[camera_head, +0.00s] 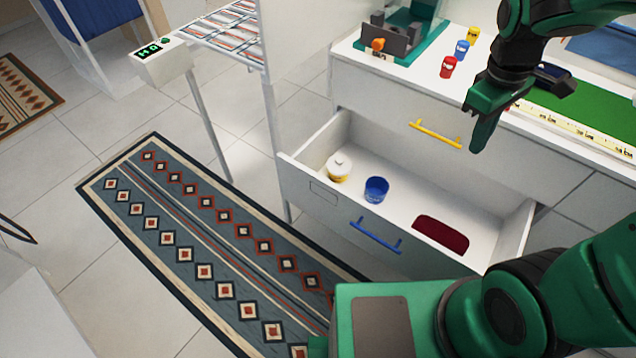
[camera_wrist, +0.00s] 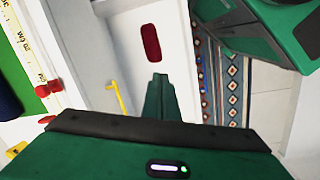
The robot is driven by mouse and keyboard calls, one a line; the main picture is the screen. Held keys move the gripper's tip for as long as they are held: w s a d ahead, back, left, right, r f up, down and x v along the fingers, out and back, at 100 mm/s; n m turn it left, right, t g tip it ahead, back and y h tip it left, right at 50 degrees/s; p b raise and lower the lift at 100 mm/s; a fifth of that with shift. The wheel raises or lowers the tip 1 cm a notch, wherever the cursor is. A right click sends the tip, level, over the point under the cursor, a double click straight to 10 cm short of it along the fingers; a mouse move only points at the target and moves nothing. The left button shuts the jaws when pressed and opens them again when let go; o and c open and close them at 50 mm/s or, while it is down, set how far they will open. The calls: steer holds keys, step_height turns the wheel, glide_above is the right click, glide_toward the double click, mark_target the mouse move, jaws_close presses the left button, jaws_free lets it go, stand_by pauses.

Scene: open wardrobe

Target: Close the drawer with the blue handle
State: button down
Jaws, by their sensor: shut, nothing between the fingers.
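The drawer with the blue handle (camera_head: 376,236) is pulled open below the counter, and its front panel (camera_head: 325,208) stands well out from the cabinet. Inside it are a white and yellow lidded jar (camera_head: 339,168), a blue cup (camera_head: 376,190) and a dark red flat item (camera_head: 441,234). My gripper (camera_head: 481,137) is shut and empty, pointing down above the back part of the open drawer, apart from the handle. In the wrist view my gripper's fingers (camera_wrist: 158,80) are together, with the dark red item (camera_wrist: 151,42) beyond them.
A closed drawer with a yellow handle (camera_head: 436,133) is above the open one. The counter holds a red cup (camera_head: 448,67), a blue cup (camera_head: 461,49), a yellow cup (camera_head: 473,33) and a green mat (camera_head: 575,115). A patterned rug (camera_head: 220,250) covers the floor in front.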

steer(key=w+a+f+n, duration=0.3)
steer(key=a+f+n, duration=0.15)
steer(key=a, duration=0.35)
steer(key=w+a+f+n+t, duration=0.1)
steer(key=w+a+f+n, duration=0.1)
steer(key=a+f+n, duration=0.5)
steer(key=w+a+f+n, duration=0.1)
steer(key=w+a+n, duration=0.25)
steer(key=a, duration=0.65)
steer(key=n+t, duration=0.1)
steer(key=n, duration=0.6)
glide_toward(318, 183)
steer(key=s+a+r, duration=0.3)
steer(key=s, duration=0.3)
steer(key=shift+w+d+f, duration=0.7)
steer(key=shift+w+f, duration=0.2)
steer(key=shift+f, duration=0.65)
steer(key=shift+w+d+f, duration=0.75)
steer(key=shift+w+f, duration=0.15)
steer(key=shift+f, duration=0.6)
steer(key=shift+w+d+f, duration=0.7)
steer(key=shift+w+f, duration=0.2)
steer(key=shift+f, duration=0.65)
